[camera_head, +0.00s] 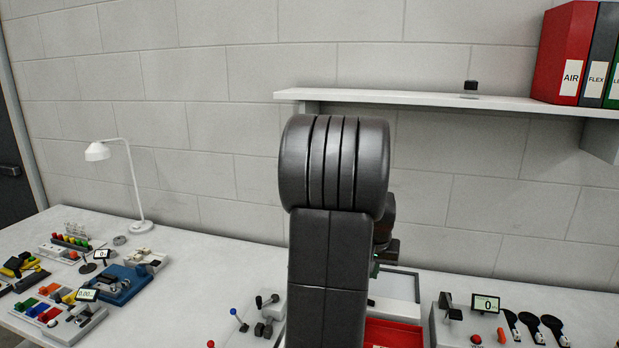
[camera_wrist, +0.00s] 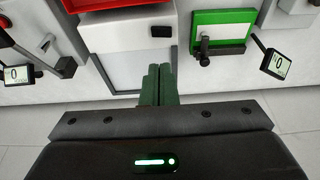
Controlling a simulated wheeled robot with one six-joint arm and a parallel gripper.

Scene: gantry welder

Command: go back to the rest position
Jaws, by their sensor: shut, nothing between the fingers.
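My gripper shows in the wrist view with two dark green fingers (camera_wrist: 159,84) held together and nothing between them.
A white table (camera_head: 200,265) runs along a block wall. Red binder (camera_head: 566,50) and others stand on a shelf (camera_head: 420,98) at the upper right. A lamp (camera_head: 98,151) stands left. A red tray (camera_head: 392,334), levers (camera_head: 239,319) and a display (camera_head: 486,303) flank my arm.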

